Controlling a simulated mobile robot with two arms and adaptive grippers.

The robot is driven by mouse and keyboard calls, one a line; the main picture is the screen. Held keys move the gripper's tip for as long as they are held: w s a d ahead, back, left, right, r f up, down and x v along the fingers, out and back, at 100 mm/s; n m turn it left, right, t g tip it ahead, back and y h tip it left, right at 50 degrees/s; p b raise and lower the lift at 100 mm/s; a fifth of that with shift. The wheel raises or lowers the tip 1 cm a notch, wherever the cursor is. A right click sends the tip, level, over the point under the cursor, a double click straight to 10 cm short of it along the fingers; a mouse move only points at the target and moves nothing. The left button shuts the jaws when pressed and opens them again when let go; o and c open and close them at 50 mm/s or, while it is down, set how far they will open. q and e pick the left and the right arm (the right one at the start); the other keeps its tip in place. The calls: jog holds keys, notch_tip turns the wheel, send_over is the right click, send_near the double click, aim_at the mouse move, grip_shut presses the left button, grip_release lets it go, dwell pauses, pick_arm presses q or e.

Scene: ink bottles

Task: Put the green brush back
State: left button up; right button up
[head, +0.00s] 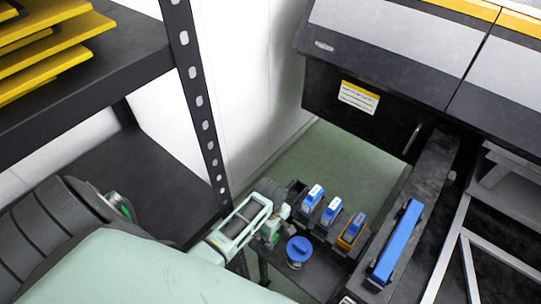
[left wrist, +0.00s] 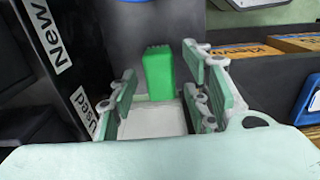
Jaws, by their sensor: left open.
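The green brush (left wrist: 159,72) shows in the left wrist view as a bright green block with a toothed top edge. It is between the two fingers of my left gripper (left wrist: 165,92), which are spread with a gap on each side of it. A pale surface (left wrist: 150,122) lies just below the brush; I cannot tell what it belongs to. In the head view my left gripper (head: 276,220) is at the left end of the dark rack (head: 296,192). My right gripper is not in view.
Several blue-topped items, one of them (head: 331,210), stand in the rack. A round blue container (head: 298,251) is close in front of my gripper. A black panel (left wrist: 60,75) labelled New and Used stands at left. A shelf post (head: 203,110) is near my arm.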

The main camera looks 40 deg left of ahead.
pick_arm(q)
notch_tip(320, 180, up, 10)
jog(key=shift+f, duration=0.25)
dwell(0.5)
